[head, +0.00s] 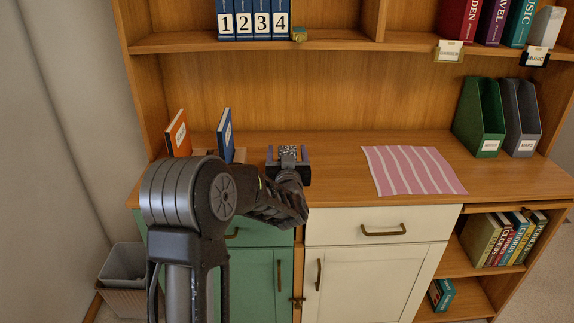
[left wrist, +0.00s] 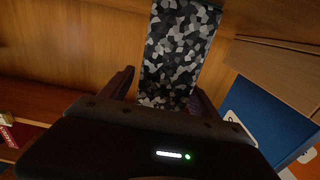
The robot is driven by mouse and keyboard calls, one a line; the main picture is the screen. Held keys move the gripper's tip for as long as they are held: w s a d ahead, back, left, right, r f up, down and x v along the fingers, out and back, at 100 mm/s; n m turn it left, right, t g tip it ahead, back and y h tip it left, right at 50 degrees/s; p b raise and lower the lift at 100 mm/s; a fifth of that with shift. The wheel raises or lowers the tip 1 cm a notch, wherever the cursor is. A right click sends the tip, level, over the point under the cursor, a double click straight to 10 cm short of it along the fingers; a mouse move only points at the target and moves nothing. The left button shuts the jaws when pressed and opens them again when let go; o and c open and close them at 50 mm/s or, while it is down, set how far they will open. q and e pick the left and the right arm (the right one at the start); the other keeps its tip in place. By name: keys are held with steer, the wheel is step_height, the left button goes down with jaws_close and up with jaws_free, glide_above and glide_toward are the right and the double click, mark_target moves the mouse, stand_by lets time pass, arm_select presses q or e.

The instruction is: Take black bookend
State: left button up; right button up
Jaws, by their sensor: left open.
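A block with a black, grey and white camouflage pattern (left wrist: 178,52) stands upright in the left wrist view. It is the only thing near my gripper that fits the black bookend. In the head view its small speckled top (head: 288,151) shows at my left gripper (head: 288,165), above the desk top. My left gripper is open, with one finger on each side of the block's lower part in the wrist view (left wrist: 163,100). I cannot tell whether the fingers touch it. My gripper hides much of the block in the head view. My right gripper is not in view.
A blue book (head: 225,132) and an orange book (head: 178,135) stand left of my gripper, with a wooden piece beside them. A pink striped cloth (head: 412,171) lies to the right. Green (head: 479,120) and grey (head: 521,117) file holders stand at the far right. Shelves hang above.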

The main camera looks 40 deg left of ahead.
arm_select(q)
steer(key=shift+c, duration=0.4)
jaws_close()
stand_by(0.8)
steer(key=shift+r, duration=0.15)
